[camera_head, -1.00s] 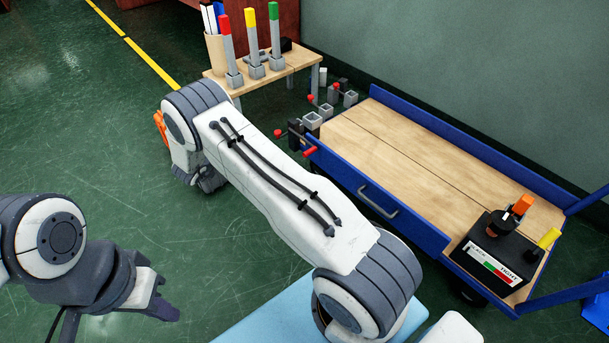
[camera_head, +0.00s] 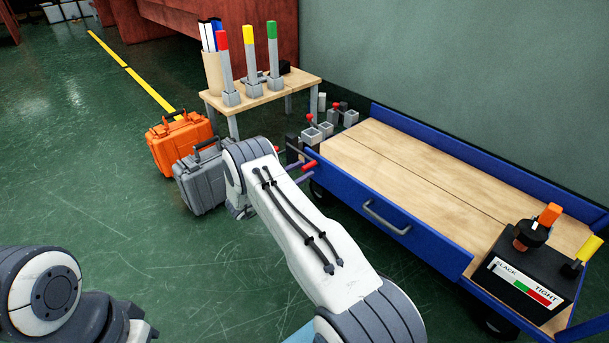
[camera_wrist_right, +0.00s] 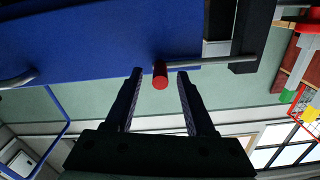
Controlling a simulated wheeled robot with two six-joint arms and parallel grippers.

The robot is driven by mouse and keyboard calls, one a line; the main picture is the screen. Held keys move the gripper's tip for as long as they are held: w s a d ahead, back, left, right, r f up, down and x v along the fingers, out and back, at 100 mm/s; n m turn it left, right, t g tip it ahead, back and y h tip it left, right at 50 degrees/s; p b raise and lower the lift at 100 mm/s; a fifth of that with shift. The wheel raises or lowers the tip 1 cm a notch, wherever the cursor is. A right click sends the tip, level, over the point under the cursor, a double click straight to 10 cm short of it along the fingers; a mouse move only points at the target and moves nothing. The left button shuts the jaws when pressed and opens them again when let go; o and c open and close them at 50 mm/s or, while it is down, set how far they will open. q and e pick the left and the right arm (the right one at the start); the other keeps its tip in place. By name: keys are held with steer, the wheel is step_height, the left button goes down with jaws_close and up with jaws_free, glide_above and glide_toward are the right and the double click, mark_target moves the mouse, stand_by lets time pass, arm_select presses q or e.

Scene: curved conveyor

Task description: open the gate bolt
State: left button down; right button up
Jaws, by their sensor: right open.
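The gate bolt's red handle (camera_head: 309,165) sticks out at the near left corner of the blue cart (camera_head: 440,237). In the right wrist view the red handle (camera_wrist_right: 160,76) hangs from a grey bolt rod (camera_wrist_right: 205,64) running along the blue gate panel (camera_wrist_right: 95,40). My right gripper (camera_wrist_right: 160,72) is open, with one fingertip on each side of the handle and gaps showing on both sides. In the head view it is mostly hidden behind my right forearm.
A black box with a SLACK/TIGHT gauge (camera_head: 520,290) sits on the cart's right end. A small wooden table (camera_head: 300,82) with red, yellow and green posts stands behind. Orange (camera_head: 180,145) and grey (camera_head: 202,182) cases stand left of my forearm. The floor further left is clear.

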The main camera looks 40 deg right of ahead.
steer(key=shift+w+d, duration=0.1)
steer(key=shift+d, duration=0.75)
jaws_close()
stand_by(0.8)
